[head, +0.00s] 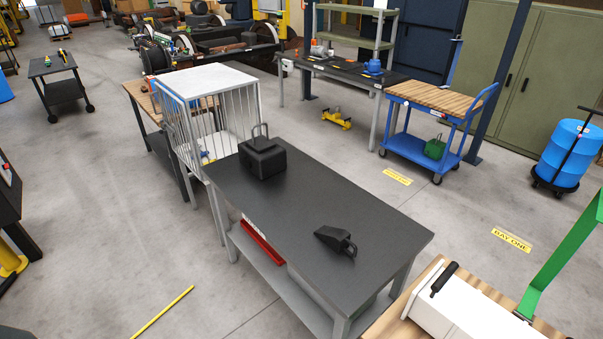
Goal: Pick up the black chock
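The black chock (335,240) is a small dark wedge with a looped handle at its right end. It lies on the dark top of a grey-legged table (300,205), towards the table's near right end. Nothing touches the chock from above. A larger black block (262,160) with an upright loop handle stands on the same table at its far left end. Neither of my grippers shows in the head view.
A white-topped barred cage (185,85) stands behind the table. A wooden bench with a white box (455,305) and a green frame (560,255) are at the near right. The tabletop between block and chock is clear.

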